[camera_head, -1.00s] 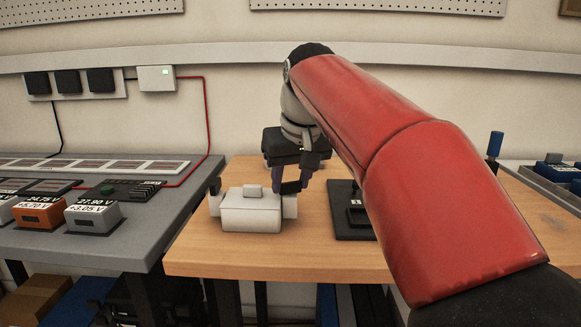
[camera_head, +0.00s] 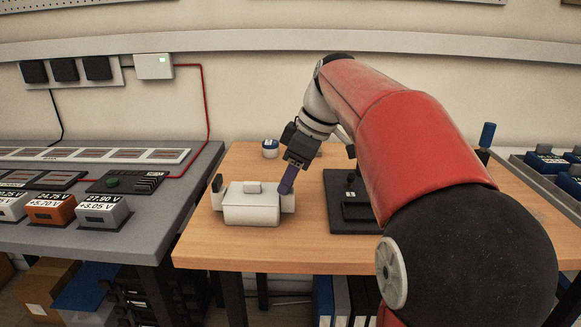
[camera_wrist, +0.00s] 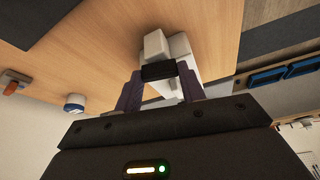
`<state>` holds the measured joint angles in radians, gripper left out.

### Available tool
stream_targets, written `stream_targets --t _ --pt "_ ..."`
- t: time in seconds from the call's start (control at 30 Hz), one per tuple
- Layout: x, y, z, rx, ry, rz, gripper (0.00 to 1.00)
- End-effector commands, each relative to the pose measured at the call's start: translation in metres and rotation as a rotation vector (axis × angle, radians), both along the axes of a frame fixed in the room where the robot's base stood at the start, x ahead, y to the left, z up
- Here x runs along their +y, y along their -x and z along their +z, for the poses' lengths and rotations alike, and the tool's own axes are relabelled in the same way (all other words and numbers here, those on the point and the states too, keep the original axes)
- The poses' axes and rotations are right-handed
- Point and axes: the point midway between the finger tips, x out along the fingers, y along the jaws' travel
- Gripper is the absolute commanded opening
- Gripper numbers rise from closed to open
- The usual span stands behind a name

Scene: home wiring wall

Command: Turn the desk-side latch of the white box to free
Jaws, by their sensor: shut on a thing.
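The white box (camera_head: 250,209) sits on the wooden desk, near its left edge, with a small raised block on its lid. A dark latch (camera_head: 217,183) stands upright at its left end. My gripper (camera_head: 287,183) leans in from the upper right at the box's right end, its purple fingers pointing down and left. In the wrist view my gripper (camera_wrist: 160,76) is shut on a black latch (camera_wrist: 158,71), which lies across between both fingers. The white box (camera_wrist: 182,50) shows just behind it. In the head view the fingers hide this latch, so its angle is hard to tell there.
A black fixture (camera_head: 350,212) stands on the desk right of the box. A small white and blue round item (camera_head: 270,148) is behind. The grey bench (camera_head: 150,228) with voltage-labelled blocks (camera_head: 102,211) is at left. The desk's front strip is clear.

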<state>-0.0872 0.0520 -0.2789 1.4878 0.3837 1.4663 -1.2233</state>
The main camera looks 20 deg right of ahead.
Motion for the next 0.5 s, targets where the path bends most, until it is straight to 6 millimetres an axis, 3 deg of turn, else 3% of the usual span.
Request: stream_targets --t 0.5 --pt "-0.0012 -0.0015 -0.0003 0.001 0.002 0.222 0.17"
